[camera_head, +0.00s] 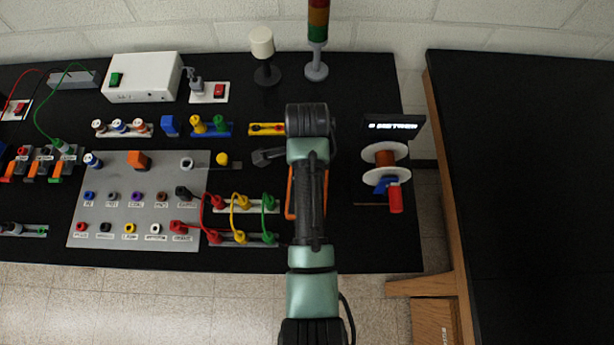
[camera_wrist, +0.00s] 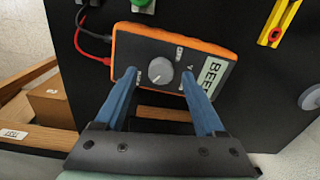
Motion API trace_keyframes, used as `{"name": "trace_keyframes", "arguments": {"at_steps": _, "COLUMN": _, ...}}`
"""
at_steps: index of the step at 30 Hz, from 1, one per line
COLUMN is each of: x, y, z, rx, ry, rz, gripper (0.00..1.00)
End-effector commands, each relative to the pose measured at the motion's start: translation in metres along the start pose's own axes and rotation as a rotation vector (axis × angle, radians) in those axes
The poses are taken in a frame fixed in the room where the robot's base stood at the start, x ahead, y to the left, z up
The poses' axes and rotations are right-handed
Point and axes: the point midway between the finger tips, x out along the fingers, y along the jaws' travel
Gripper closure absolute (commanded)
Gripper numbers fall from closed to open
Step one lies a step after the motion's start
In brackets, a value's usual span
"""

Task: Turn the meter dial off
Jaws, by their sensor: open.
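The meter (camera_wrist: 205,57) is a black box with an orange rim, lying on the black table in the wrist view. Its round grey dial (camera_wrist: 160,70) has a light pointer mark, and small labels around it are too blurred to read. My gripper (camera_wrist: 159,78) is open, with one blue finger to each side of the dial in the picture. I cannot tell whether the fingertips touch the dial or the meter face. In the head view only an orange edge of the meter (camera_head: 291,193) shows; my arm hides the rest.
Red and black leads (camera_wrist: 88,42) run to the meter's left end. A spool (camera_head: 386,158) stands right of my arm. A grey panel of sockets (camera_head: 130,205) and a white box (camera_head: 142,77) are to the left. A second black table (camera_head: 530,190) lies across a gap.

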Motion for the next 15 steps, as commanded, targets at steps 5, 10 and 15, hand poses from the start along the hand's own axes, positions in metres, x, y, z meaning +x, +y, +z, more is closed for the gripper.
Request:
{"name": "trace_keyframes", "arguments": {"at_steps": 5, "x": 0.0120, "y": 0.0004, "z": -0.0002, "rx": 0.001, "ry": 0.000, "rz": 0.001, "gripper": 0.29}}
{"name": "trace_keyframes", "arguments": {"at_steps": 10, "x": 0.0138, "y": 0.0000, "z": -0.0001, "rx": 0.000, "ry": 0.000, "rz": -0.001, "gripper": 0.29}}
{"name": "trace_keyframes", "arguments": {"at_steps": 15, "x": 0.0136, "y": 0.0000, "z": 0.0000, "rx": 0.000, "ry": 0.000, "rz": -0.001, "gripper": 0.38}}
